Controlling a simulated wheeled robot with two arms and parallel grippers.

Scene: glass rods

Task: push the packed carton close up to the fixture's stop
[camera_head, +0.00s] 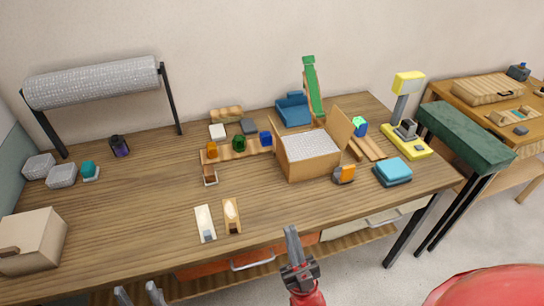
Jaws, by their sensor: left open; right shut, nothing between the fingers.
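The brown carton (303,170) stands upright on the table, right of the middle, with side flaps up and grey bubble wrap (311,146) filling its top. Wooden rails (368,147) lie just right of and behind it, perhaps part of the fixture; I cannot make out which piece is the stop, or whether the carton touches it. My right gripper (293,245) is shut and empty near the table's front edge, below and in front of the carton, apart from it. My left gripper (139,295) is open at the bottom edge, only its fingertips showing, far from the carton.
An orange-and-grey tape dispenser (344,174) sits at the carton's front right corner. A blue pad stack (393,170) and yellow device (406,144) are further right. A wooden strip with coloured blocks (230,153) lies left.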

